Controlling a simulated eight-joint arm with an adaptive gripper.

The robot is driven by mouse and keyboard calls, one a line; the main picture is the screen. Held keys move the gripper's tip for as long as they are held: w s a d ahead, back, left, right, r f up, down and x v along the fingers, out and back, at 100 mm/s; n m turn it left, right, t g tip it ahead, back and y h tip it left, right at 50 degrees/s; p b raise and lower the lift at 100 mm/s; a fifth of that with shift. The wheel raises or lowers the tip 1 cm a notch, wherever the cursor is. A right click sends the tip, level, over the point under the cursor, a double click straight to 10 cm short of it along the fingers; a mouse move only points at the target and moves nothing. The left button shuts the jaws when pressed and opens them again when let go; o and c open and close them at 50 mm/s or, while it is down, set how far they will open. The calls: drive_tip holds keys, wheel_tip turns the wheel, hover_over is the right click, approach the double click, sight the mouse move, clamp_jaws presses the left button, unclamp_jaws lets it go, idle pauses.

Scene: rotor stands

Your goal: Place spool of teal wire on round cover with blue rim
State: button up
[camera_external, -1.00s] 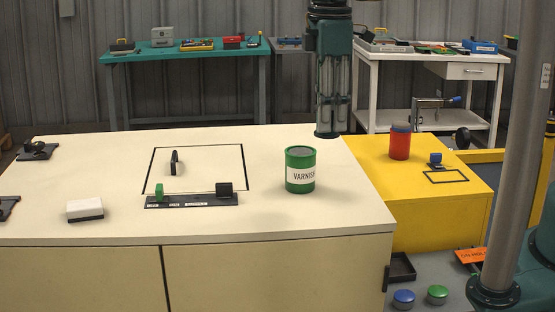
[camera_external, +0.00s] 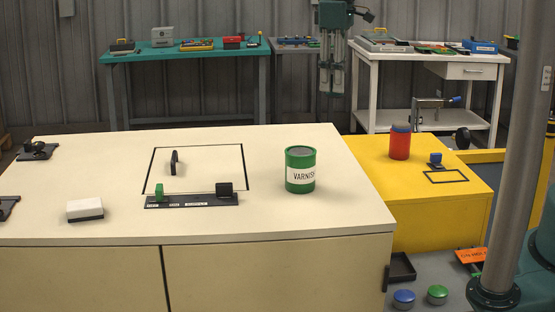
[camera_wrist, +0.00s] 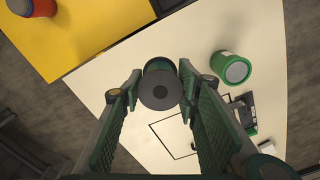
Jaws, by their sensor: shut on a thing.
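The spool of teal wire (camera_wrist: 159,90) is between my gripper's fingers in the wrist view. Its dark grey round end faces the camera, and a strip of teal shows behind it. My gripper (camera_external: 331,90) is shut on it, in the air beyond the cream cabinet's far edge. The spool is too small to make out clearly in the external view. Part of the red can (camera_wrist: 42,6) shows at the wrist view's upper left.
A green varnish can (camera_external: 300,170) stands on the cream cabinet (camera_external: 265,220), beside a black-outlined square and a small rack (camera_external: 192,200). A grey post (camera_external: 515,150) rises at right.

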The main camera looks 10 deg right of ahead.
drive_tip(key=w+d+m, duration=0.3)
drive_tip(key=w+d, duration=0.4)
drive_tip(key=w, duration=0.3)
drive_tip(key=m, duration=0.6)
hover_over(402, 123)
wheel_tip(402, 123, down, 7)
drive_tip(key=shift+w, duration=0.15)
drive_tip(key=shift+d, duration=0.1)
drive_tip(key=shift+f, duration=3.1)
drive_tip(key=shift+f, duration=1.9)
